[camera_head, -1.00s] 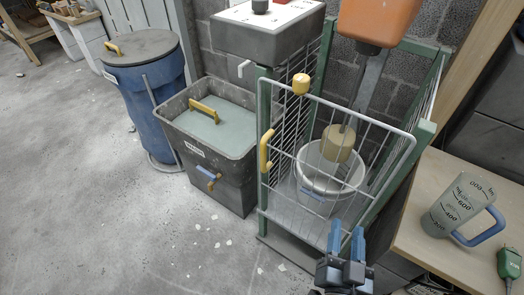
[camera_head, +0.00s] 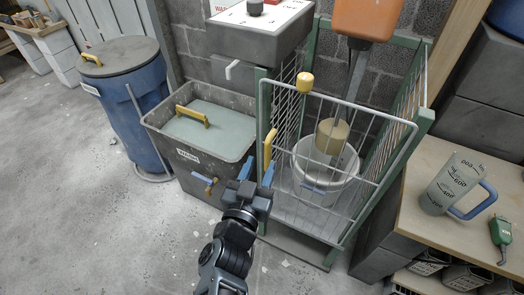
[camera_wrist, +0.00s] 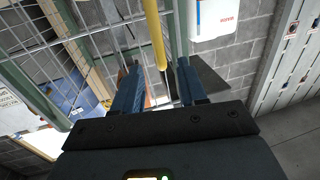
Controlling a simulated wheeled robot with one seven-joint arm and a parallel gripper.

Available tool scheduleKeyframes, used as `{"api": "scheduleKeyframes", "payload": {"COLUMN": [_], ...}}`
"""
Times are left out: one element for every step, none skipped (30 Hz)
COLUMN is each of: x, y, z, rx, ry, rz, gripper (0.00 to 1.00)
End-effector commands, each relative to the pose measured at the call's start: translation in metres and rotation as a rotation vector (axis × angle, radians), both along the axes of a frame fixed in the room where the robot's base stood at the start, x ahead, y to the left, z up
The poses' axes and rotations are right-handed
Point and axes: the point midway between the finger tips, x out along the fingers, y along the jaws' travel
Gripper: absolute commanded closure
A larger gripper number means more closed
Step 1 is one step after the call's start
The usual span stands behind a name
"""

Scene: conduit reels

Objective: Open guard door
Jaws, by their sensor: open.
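The guard door (camera_head: 345,108) is a white wire-mesh panel across the front of a green-framed cage, and it looks shut. Its yellow upright bar handle (camera_head: 269,148) is at the door's left edge, beside the green front-left post. My gripper (camera_head: 257,170), with blue fingers, is open at the handle's lower part. In the wrist view the yellow handle (camera_wrist: 156,36) runs down between my two spread fingers (camera_wrist: 160,85), with gaps visible on both sides. Whether either finger touches it cannot be told.
Inside the cage stands a white bucket (camera_head: 325,183) under an orange mixer (camera_head: 368,18). A grey wash bin (camera_head: 195,157) stands close at the left, with a blue drum (camera_head: 125,110) beyond. A wooden bench (camera_head: 455,228) with a jug (camera_head: 448,185) is at right. Floor at front left is clear.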

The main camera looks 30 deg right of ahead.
Motion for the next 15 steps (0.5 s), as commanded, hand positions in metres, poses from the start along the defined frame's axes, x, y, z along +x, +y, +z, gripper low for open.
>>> {"api": "scheduleKeyframes", "payload": {"x": [0.006, 0.010, 0.015, 0.018, 0.021, 0.025, 0.028, 0.030, 0.033, 0.035, 0.036, 0.038, 0.039, 0.039, 0.040], "y": [-0.007, -0.011, -0.015, -0.018, -0.021, -0.024, -0.027, -0.029, -0.031, -0.033, -0.034, -0.036, -0.036, -0.037, -0.037], "z": [0.000, 0.000, 0.000, 0.000, 0.000, 0.000, 0.000, 0.000, 0.000, 0.000, 0.000, -0.001, -0.001, -0.001, -0.001], "rx": [-0.001, -0.001, -0.001, -0.001, -0.001, 0.000, 0.001, 0.001, 0.001, 0.001, 0.001, 0.001, 0.001, 0.001, 0.001], "ry": [-0.001, -0.001, -0.001, -0.001, -0.001, 0.000, -0.001, -0.001, -0.001, -0.001, -0.001, 0.000, 0.000, 0.000, 0.000], "rz": [-0.002, -0.003, -0.002, -0.002, -0.002, -0.001, -0.002, -0.002, -0.001, 0.000, 0.000, 0.000, 0.000, 0.001, 0.001], "gripper": [0.58, 0.58, 0.58, 0.58, 0.58, 0.58, 0.58, 0.58, 0.58, 0.58, 0.58, 0.58, 0.58, 0.58, 0.58]}}
